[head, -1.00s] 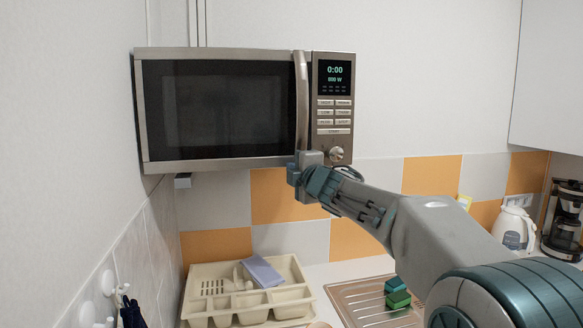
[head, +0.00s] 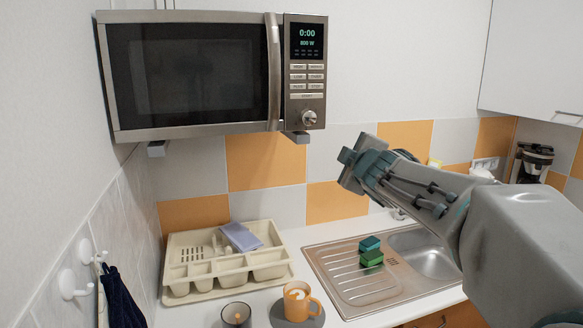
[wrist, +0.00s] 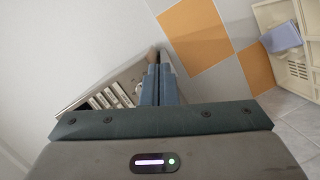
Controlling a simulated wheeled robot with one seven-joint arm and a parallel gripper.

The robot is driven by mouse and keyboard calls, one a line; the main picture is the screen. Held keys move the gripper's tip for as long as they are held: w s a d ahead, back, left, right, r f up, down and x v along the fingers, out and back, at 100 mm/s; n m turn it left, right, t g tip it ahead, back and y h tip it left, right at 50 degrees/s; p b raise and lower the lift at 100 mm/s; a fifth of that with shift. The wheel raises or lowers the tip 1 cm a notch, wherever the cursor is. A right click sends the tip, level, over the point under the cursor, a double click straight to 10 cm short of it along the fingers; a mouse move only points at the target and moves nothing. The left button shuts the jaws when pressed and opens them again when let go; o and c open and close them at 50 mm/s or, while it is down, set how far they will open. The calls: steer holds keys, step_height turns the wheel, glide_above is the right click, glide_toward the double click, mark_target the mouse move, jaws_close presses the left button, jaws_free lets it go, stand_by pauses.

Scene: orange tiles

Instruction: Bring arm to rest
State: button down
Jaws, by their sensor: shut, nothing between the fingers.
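My gripper (head: 350,167) is at the right of centre in the head view, in front of the orange and white tiles. It is below and to the right of the microwave (head: 190,72) and apart from it. In the wrist view my gripper (wrist: 159,84) has its fingers together with nothing between them. The microwave's button panel shows behind the fingers in the wrist view (wrist: 110,97). The microwave door is closed and its display reads 0:00.
Below are a cream tray (head: 180,283) with a lilac cloth (head: 240,237), an orange cup (head: 297,300), a dark cup (head: 236,315) and a steel sink (head: 335,285) with green sponges (head: 370,252). A coffee machine (head: 532,160) stands far right. Hooks with a dark cloth (head: 120,300) are at left.

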steer(key=s+d+f+m+g+h, duration=0.2)
steer(key=s+f+m+g, duration=0.15)
steer(key=s+f, duration=0.3)
steer(key=s+d+f+m+g+h, duration=0.2)
steer(key=s+d+f+m, duration=0.1)
steer(key=s+f+m, duration=0.3)
steer(key=s+a+f+m+g+y, duration=0.1)
steer(key=s+f+m+g, duration=0.1)
steer(key=s+f, duration=0.4)
steer(key=s+a+f+m+g+y, duration=0.1)
steer(key=s+f+g, duration=0.4)
steer(key=s, duration=0.8)
step_height(320, 180, down, 2)
steer(key=shift+s+a+f+m+y, duration=0.1)
steer(key=shift+s+a+m+y, duration=0.2)
steer(key=shift+a+m, duration=0.4)
